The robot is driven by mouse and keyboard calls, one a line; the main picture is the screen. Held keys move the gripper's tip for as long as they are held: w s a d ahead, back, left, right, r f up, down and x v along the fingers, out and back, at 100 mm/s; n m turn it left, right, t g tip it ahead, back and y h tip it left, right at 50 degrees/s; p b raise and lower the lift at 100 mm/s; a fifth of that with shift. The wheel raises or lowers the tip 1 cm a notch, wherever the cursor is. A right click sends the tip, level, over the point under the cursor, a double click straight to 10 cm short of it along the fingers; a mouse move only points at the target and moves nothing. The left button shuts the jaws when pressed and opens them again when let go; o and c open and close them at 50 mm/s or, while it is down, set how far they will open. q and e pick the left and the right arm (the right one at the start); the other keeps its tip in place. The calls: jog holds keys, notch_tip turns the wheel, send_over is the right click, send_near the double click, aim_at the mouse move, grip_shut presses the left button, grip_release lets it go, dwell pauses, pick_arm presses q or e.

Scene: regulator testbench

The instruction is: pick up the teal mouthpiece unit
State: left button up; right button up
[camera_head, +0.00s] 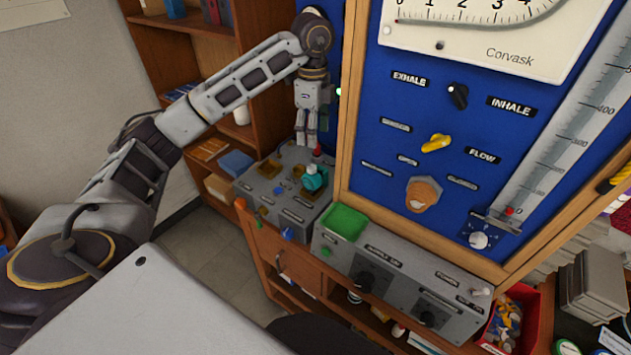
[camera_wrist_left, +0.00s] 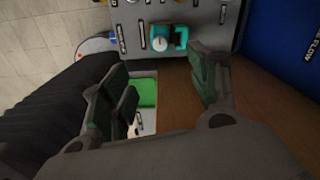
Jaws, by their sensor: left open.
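The teal mouthpiece unit (camera_head: 314,179) sits on top of a grey box (camera_head: 282,212) beside the blue panel. It also shows at the top of the left wrist view (camera_wrist_left: 181,40), beside a round white part. My left gripper (camera_head: 308,141) is open and empty, with its fingers pointing down. In the head view it hangs above and behind the unit, apart from it. In the left wrist view the open fingers (camera_wrist_left: 166,88) stand wide apart, and the unit lies beyond them, not between them. My right gripper is not in view.
The blue panel (camera_head: 400,150) with its wooden frame stands close right of my left gripper. A green tray (camera_head: 345,221) sits on a grey control console (camera_head: 400,280) in front. A wooden shelf (camera_head: 178,45) stands behind. A red bin (camera_head: 512,320) holds small parts.

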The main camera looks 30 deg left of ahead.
aim_at(312, 167)
pick_arm(q)
jog(key=shift+s+f+p, duration=0.1)
jog(key=shift+f+p, duration=0.4)
jog(key=shift+f, duration=3.75)
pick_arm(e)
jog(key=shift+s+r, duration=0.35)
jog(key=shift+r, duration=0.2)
pick_arm(q)
jog(key=shift+f, duration=0.15)
jog(key=shift+a+f+p, duration=0.2)
jog(key=shift+f+p, duration=0.65)
jog(key=shift+f, duration=1.6)
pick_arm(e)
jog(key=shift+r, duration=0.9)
pick_arm(q)
grip_shut()
